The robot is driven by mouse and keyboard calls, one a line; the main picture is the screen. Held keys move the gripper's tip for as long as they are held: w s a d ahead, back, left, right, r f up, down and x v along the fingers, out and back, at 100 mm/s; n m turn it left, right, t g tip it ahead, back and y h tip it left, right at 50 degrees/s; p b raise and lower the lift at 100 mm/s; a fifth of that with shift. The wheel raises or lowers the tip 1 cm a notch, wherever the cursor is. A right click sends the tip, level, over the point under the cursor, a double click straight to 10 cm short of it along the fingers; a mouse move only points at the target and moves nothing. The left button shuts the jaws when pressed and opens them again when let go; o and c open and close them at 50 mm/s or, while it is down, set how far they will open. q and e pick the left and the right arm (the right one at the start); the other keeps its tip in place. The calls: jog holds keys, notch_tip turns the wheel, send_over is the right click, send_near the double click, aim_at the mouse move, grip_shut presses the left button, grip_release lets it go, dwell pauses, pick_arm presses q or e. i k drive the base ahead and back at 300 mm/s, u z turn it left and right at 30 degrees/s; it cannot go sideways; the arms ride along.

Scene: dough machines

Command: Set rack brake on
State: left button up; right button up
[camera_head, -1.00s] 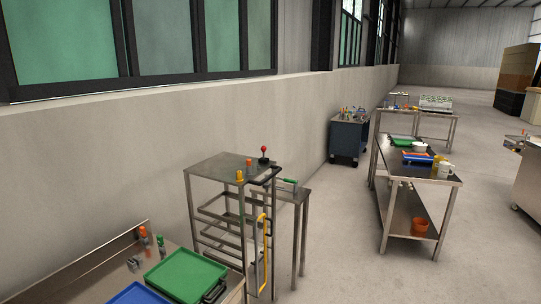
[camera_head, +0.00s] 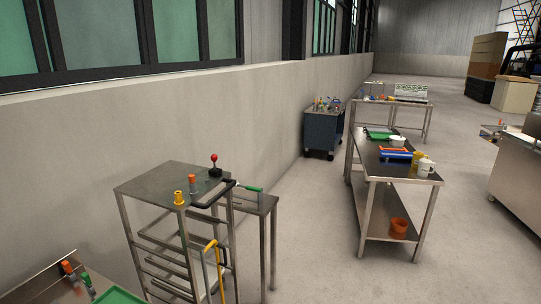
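The metal rack (camera_head: 160,179) stands at the lower left in the head view, with open shelf rails below its flat top. A lever with a red ball knob on a black base (camera_head: 214,168) stands upright on the rack top. An orange-topped piece (camera_head: 192,184) and a yellow knob (camera_head: 179,198) sit near its front edge. A black handle (camera_head: 213,195) is at the top right corner, and a yellow handle (camera_head: 208,262) runs down the front side. Which part is the brake I cannot tell. Neither of my grippers is in view.
A small table with a green-handled tool (camera_head: 248,188) stands right behind the rack. A green tray (camera_head: 113,296) is on a bench at the bottom left. A long steel table (camera_head: 427,180) and a blue cabinet (camera_head: 322,133) stand farther off. The floor between rack and long table is clear.

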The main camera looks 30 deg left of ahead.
aim_at(214, 158)
jog(key=i, duration=0.95)
jog(key=u, duration=0.25)
